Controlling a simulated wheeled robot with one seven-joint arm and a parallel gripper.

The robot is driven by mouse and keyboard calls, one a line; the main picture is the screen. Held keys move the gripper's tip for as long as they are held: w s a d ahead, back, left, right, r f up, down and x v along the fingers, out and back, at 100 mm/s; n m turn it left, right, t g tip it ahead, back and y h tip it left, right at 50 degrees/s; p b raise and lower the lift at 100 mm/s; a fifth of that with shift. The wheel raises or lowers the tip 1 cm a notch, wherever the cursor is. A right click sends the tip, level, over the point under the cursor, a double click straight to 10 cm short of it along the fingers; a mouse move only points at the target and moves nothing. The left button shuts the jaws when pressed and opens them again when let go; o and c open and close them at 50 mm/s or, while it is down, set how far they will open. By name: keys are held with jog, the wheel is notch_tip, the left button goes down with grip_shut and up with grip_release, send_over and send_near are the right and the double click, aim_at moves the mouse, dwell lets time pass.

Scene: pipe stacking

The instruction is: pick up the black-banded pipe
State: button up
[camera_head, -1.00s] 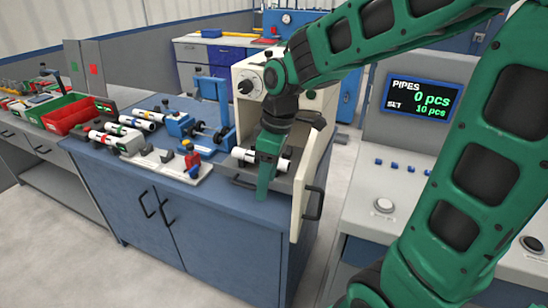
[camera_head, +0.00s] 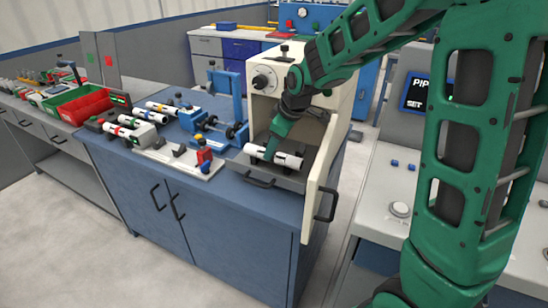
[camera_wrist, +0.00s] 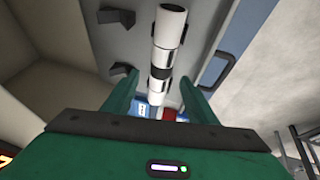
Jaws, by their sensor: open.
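The black-banded pipe (camera_head: 291,161) is white and lies in the open cream machine (camera_head: 262,80), on its grey floor. In the wrist view the pipe (camera_wrist: 168,32) runs lengthwise away from me, with a black band near its middle. My gripper (camera_head: 270,151) reaches down into the machine at the pipe and hides part of it. In the wrist view the fingers of my gripper (camera_wrist: 160,88) are apart, one on each side of the pipe's near part. I see no finger pressed on it, but contact is hard to judge.
The machine's door (camera_head: 324,180) stands open on the right, close to my arm. More pipes with coloured bands (camera_head: 122,131) lie on the blue bench to the left. A blue fixture (camera_head: 226,107) stands beside the machine. A red bin (camera_head: 86,107) is farther left.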

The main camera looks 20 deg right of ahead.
jog(key=x, duration=0.4)
jog(key=shift+f, duration=0.2)
jog(key=c, duration=1.2)
jog(key=shift+w+r, duration=0.1)
jog(key=shift+r, duration=0.05)
jog(key=shift+r, duration=0.3)
jog(key=r, duration=0.3)
jog(key=shift+a+r, duration=0.35)
jog(key=shift+r, duration=0.05)
jog(key=s+a+r, duration=0.1)
jog(key=a+r, duration=0.1)
jog(key=a, duration=0.1)
jog(key=s+a+r, duration=0.2)
jog(key=a, duration=0.1)
jog(key=s+a+r, duration=0.1)
jog(key=a+r, duration=0.1)
jog(key=a, duration=0.2)
jog(key=shift+s+a+r, duration=0.1)
jog(key=shift+s+r, duration=0.1)
jog(key=shift+s, duration=0.1)
